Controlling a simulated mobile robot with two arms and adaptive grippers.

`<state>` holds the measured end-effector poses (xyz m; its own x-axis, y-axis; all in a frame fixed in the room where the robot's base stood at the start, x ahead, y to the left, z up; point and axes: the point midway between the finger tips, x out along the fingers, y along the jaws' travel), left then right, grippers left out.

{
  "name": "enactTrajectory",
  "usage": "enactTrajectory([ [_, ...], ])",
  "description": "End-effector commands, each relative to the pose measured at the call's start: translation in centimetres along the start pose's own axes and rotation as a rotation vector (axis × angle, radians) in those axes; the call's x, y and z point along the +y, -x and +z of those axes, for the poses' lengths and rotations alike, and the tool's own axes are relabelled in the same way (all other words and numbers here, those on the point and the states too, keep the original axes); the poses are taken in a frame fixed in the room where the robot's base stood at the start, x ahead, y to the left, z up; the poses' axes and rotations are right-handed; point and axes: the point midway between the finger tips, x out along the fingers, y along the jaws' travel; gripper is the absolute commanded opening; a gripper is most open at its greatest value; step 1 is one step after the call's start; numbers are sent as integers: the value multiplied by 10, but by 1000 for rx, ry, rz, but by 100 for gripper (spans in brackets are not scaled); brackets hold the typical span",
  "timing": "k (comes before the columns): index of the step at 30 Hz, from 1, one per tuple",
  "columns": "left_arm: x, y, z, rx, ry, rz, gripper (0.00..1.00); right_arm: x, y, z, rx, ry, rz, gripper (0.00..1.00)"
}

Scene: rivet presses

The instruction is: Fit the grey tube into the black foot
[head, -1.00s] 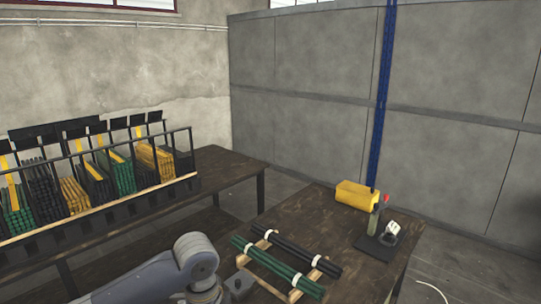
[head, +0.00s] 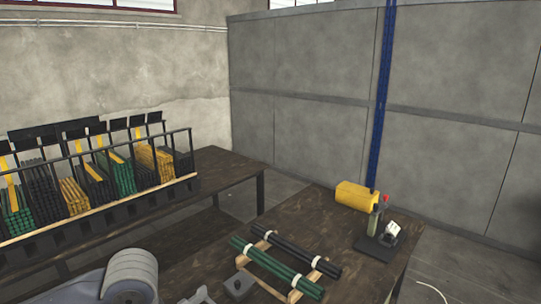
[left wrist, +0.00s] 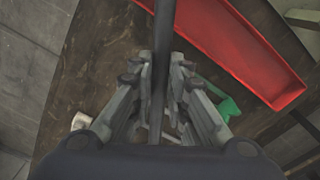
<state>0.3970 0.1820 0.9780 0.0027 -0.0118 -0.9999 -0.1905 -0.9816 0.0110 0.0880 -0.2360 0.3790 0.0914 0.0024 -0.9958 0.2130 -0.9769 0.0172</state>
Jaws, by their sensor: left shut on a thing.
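In the left wrist view, my left gripper (left wrist: 160,80) is shut on a long dark grey tube (left wrist: 164,30). The tube runs up the picture between the fingers and out of the top edge. Its far end is out of view. My right gripper is in neither view.
A wooden rack (head: 262,243) holds green and black tubes on the table. A press (head: 378,240) and a yellow box (head: 356,196) stand behind it at the right. A red tray (left wrist: 235,55) and a green piece (left wrist: 228,108) lie right of the tube in the wrist view.

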Motion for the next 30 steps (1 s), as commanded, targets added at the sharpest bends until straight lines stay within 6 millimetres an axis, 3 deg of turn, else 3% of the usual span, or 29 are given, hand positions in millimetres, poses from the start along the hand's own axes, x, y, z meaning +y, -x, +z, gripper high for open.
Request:
enactTrajectory([
  [7,-5,5,16,-3,168,-10,0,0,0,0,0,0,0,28],
  [17,-4,5,16,-3,175,-9,0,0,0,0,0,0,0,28],
  [23,1,0,0,0,13,1,0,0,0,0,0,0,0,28],
  [30,10,-10,-31,7,-319,14,0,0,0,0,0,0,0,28],
])
